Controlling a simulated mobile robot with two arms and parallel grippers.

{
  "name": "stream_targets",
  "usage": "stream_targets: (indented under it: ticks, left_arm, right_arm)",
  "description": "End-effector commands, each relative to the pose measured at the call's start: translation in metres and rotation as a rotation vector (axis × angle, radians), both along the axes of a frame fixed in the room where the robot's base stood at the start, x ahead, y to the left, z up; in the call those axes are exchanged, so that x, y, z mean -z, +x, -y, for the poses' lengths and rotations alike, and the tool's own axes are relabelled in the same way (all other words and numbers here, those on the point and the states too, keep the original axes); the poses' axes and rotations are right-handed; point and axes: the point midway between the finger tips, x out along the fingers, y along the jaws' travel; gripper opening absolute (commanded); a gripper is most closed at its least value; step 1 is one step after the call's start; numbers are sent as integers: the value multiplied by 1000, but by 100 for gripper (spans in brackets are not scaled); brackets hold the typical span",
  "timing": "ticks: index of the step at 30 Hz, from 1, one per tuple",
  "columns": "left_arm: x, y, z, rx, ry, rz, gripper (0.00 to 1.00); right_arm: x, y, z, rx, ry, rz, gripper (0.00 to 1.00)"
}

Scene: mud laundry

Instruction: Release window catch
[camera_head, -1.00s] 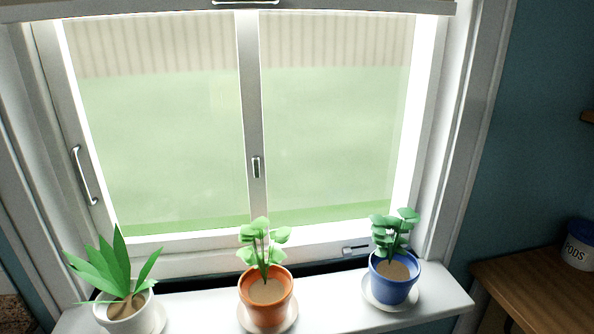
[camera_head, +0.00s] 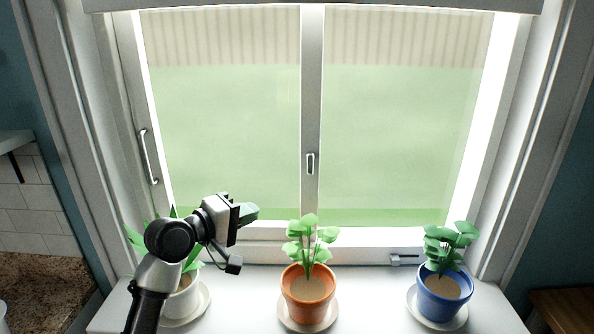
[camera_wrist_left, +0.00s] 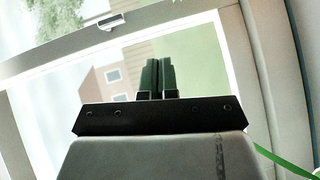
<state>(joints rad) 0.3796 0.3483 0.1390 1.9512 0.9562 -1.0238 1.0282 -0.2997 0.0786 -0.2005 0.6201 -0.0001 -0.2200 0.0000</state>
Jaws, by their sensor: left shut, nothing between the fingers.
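The window (camera_head: 312,115) has a white frame and two panes. A small catch (camera_head: 310,163) sits on its centre bar, and a metal latch (camera_head: 404,260) sits on the bottom rail at right. A small fitting (camera_wrist_left: 108,22) on a frame bar shows in the left wrist view. My left gripper (camera_head: 248,212) is in front of the left pane's lower part, left of and below the centre catch and apart from it. Its fingers (camera_wrist_left: 157,76) are shut and empty in the left wrist view. My right gripper is not in view.
On the sill (camera_head: 248,300) stand a white pot (camera_head: 180,303), partly hidden by my left arm, an orange pot (camera_head: 308,300) and a blue pot (camera_head: 441,297), all with plants. A handle (camera_head: 148,157) is on the left frame.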

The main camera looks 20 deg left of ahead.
Motion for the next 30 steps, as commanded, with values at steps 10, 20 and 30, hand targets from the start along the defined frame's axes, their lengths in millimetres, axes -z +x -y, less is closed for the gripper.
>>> stream_targets:
  ticks: [10,20,30]
  left_arm:
    - [-55,13,-18,-2,-198,56,0]
    - [-55,17,-15,-2,-195,55,0]
    - [-59,70,15,-1,-197,53,0]
  right_arm:
    - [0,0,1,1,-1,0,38]
    - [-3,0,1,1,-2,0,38]
    - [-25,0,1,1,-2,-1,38]
